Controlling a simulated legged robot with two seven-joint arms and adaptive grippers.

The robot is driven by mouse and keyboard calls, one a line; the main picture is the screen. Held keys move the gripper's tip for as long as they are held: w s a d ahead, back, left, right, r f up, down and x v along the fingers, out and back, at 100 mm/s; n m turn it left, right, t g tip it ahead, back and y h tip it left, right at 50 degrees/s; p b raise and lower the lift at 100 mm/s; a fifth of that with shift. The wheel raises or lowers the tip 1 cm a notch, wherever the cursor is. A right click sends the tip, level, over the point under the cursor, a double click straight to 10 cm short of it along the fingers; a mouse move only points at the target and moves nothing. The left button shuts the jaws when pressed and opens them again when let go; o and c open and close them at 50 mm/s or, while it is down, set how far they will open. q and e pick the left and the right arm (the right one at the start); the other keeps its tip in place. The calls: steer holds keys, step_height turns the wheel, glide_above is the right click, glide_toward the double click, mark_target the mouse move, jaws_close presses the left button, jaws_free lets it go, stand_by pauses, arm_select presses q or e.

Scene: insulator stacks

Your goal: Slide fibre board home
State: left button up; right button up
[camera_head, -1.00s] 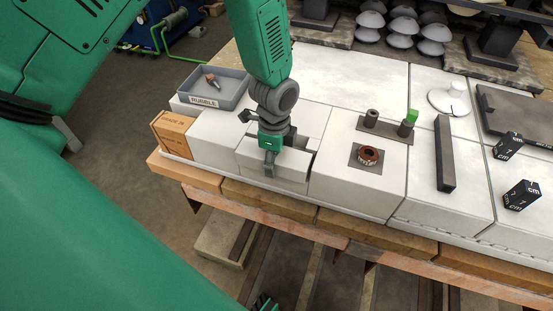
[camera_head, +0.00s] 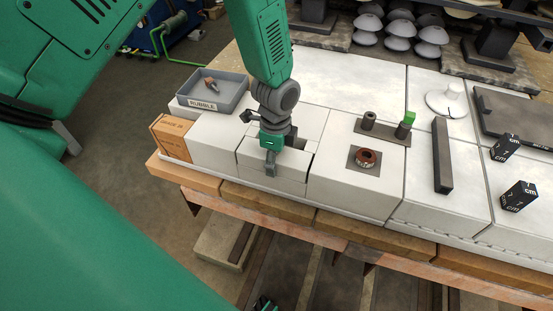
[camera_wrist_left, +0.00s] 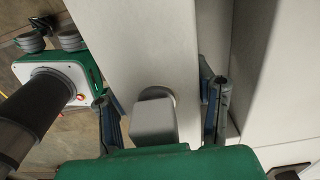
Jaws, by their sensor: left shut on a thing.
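The fibre board appears to be the pale block (camera_head: 262,183) at the front of the row of white blocks. My left gripper (camera_head: 270,165) points down at it, with a dark gap in the blocks just right of the gripper. In the left wrist view a long pale board (camera_wrist_left: 150,45) runs between the two fingers of my left gripper (camera_wrist_left: 160,105). The gripper hides part of the board in the head view.
A grey tray marked RUBBLE (camera_head: 212,103) and an orange-brown box (camera_head: 170,133) stand to the left. A copper-coloured ring (camera_head: 366,158), a dark bar (camera_head: 442,155) and black marked cubes (camera_head: 520,196) lie to the right. The bench's front edge is close.

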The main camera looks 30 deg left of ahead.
arm_select(q)
steer(key=shift+w+a, duration=0.1)
steer(key=o, duration=1.3)
steer(key=shift+o, duration=0.2)
step_height(320, 180, up, 12)
steer(key=shift+w+f, duration=0.1)
